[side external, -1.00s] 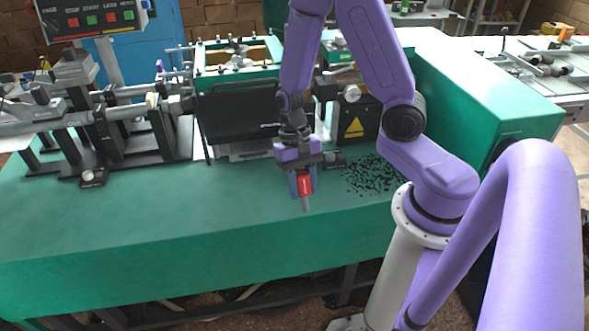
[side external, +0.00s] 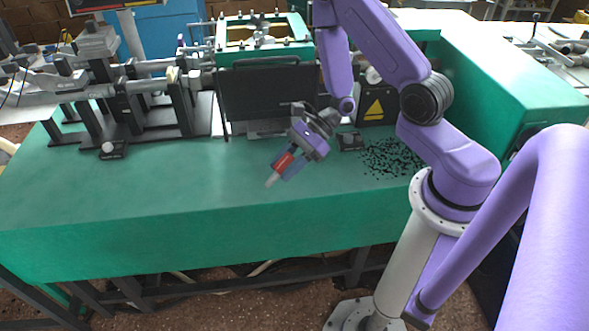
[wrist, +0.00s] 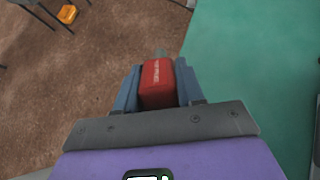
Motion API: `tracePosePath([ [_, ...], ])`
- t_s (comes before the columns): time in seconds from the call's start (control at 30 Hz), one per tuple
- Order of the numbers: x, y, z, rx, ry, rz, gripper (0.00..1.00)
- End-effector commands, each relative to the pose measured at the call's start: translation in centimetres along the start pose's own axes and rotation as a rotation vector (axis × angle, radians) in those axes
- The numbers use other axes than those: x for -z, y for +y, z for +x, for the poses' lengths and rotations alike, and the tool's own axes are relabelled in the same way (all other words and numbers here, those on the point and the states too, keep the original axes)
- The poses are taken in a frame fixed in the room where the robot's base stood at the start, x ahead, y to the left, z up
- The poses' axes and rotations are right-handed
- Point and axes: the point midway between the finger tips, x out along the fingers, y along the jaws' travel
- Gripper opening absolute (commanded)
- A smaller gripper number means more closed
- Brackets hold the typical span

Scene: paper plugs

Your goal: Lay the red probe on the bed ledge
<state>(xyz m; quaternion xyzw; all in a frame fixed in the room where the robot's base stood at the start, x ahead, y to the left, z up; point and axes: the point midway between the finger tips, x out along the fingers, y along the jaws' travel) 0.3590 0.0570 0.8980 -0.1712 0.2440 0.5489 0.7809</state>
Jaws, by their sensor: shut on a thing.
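The red probe (side external: 282,162) has a red body and a pale grey tip. My gripper (side external: 284,165) is shut on its red body, with a blue-grey finger on each side. In the side view the probe tilts, its tip pointing down and left above the green bed. In the wrist view the probe (wrist: 157,84) sits between the fingers (wrist: 157,90), its tip pointing away. The green bed (side external: 130,190) has a long front edge. The probe appears held above the bed, near that edge; the exact gap cannot be told.
A black panel (side external: 268,95) and a black box with a yellow warning triangle (side external: 375,112) stand behind. Black scraps (side external: 392,158) lie to the right. Metal shafts and brackets (side external: 130,85) fill the back left. The bed's left front is clear.

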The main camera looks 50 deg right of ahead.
Motion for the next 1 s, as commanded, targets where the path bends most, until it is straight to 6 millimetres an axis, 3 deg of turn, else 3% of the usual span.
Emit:
tracePosePath([
  [0.4, 4.7, -3.9, -0.8, 0.329, -0.143, 0.197, 0.00],
  [0.67, 5.8, -4.4, -1.0, 0.384, -0.166, 0.220, 0.00],
  [1.0, 7.8, -4.4, 0.5, 0.383, -0.167, 0.219, 0.00],
])
